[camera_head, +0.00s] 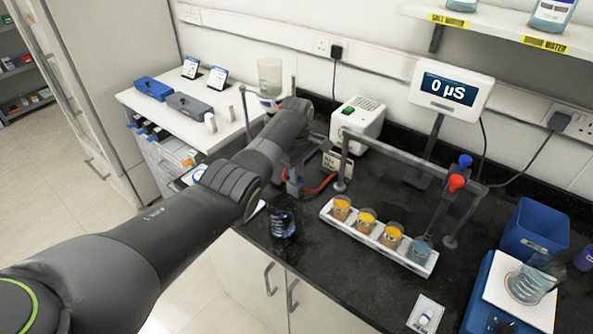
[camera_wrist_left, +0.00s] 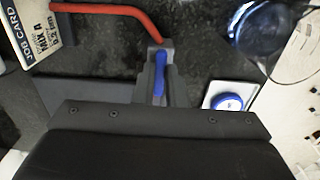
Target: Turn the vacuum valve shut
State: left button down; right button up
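The vacuum valve (camera_wrist_left: 164,48) is a small grey fitting with a blue handle (camera_wrist_left: 160,72), and a red hose (camera_wrist_left: 110,9) runs to it. In the head view the red hose (camera_head: 322,188) shows beside the end of my left arm, and the valve is mostly hidden there. My left gripper (camera_wrist_left: 158,92) is at the handle, with narrow grey fingers close on both sides of it. It looks shut on the handle; the exact contact is hard to make out. The handle points roughly along the fingers. My right gripper is in neither view.
A dark blue flask (camera_head: 283,218) stands near the valve, close to the counter's front edge. A job card (camera_head: 337,164) stands behind the hose. A white rack (camera_head: 335,221) with several beakers is to the right, under a grey frame (camera_head: 412,156). A white box (camera_head: 357,122) is behind.

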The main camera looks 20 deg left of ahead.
pick_arm(q)
jog(key=shift+r, duration=0.1)
dwell(0.3)
jog(key=m+p, duration=0.1)
jog(key=m, duration=0.3)
jog(key=shift+p, duration=0.4)
jog(key=m+p, duration=0.1)
jog(key=m, duration=0.4)
jog(key=shift+s+a, duration=0.1)
jog(key=shift+a, duration=0.05)
jog(key=m, duration=0.5)
jog(key=shift+p, duration=0.3)
jog(key=shift+a+m, duration=0.15)
jog(key=shift+m, duration=1.85)
jog(key=c, duration=1.5)
grip_release()
